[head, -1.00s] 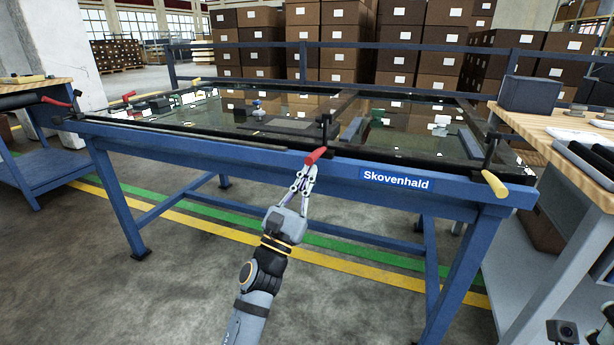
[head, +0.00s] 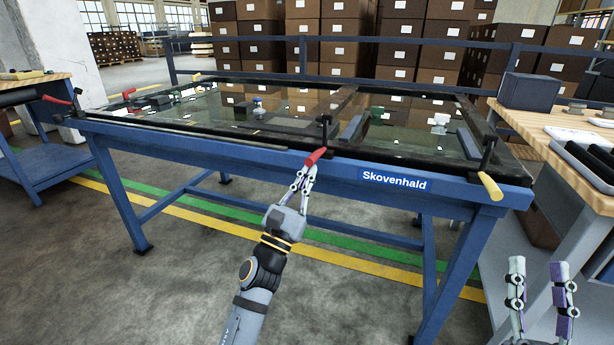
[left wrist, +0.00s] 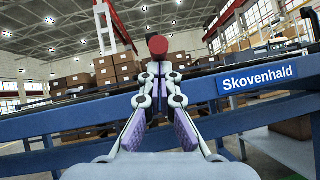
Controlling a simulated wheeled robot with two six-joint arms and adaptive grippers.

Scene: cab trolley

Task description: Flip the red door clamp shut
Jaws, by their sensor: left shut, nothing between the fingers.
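The red clamp handle (head: 315,157) stands out from the front edge of the blue table, below a black upright clamp post (head: 324,131). It points toward me and slightly down. In the left wrist view its round red end (left wrist: 157,45) shows just above the fingertips. My left gripper (head: 310,170) is shut and empty, right at the handle from below and in front; I cannot tell whether it touches. It also shows in the left wrist view (left wrist: 158,70). My right gripper (head: 540,264) is open and empty at the lower right, away from the table.
A dark glazed door panel (head: 220,112) lies on the blue table (head: 250,153). A yellow-handled clamp (head: 491,186) is at the front right corner. Other red handles (head: 57,100) are at the left. A wooden-topped bench (head: 560,135) stands at the right. Floor in front is clear.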

